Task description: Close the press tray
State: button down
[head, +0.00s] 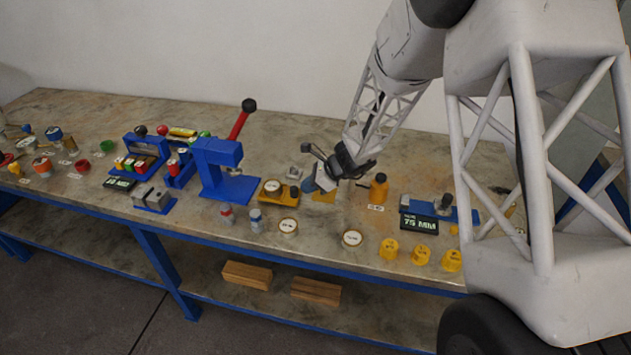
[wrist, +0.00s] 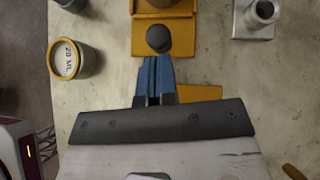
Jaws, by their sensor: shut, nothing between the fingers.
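A yellow tray unit (head: 272,199) with a dark round knob (head: 294,190) sits on the bench just right of the blue press (head: 215,165). I take it for the press tray. In the wrist view, the yellow unit (wrist: 142,45) is at the top, with its dark knob (wrist: 158,38) on the near part. My gripper (head: 309,186) is shut and empty, to the right of the knob. In the wrist view, the blue fingers of my gripper (wrist: 157,60) point at the knob, their tips at its near edge. I cannot tell whether they touch it.
A yellow plate (wrist: 200,93) lies partly hidden beneath my gripper. A round container marked 20 ML (wrist: 66,59) stands left of the tray, and a grey fitting (wrist: 257,18) stands right.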

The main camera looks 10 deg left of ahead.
aim_at(266, 183)
jog(key=shift+a+f, duration=0.25)
jog(key=shift+a, duration=0.05)
jog(key=shift+a, duration=0.1)
jog(key=a, duration=1.2)
jog(key=shift+s+a, duration=0.1)
jog(key=shift+a, duration=0.2)
jog(key=v, duration=1)
jog(key=shift+d, duration=0.2)
dwell(0.4)
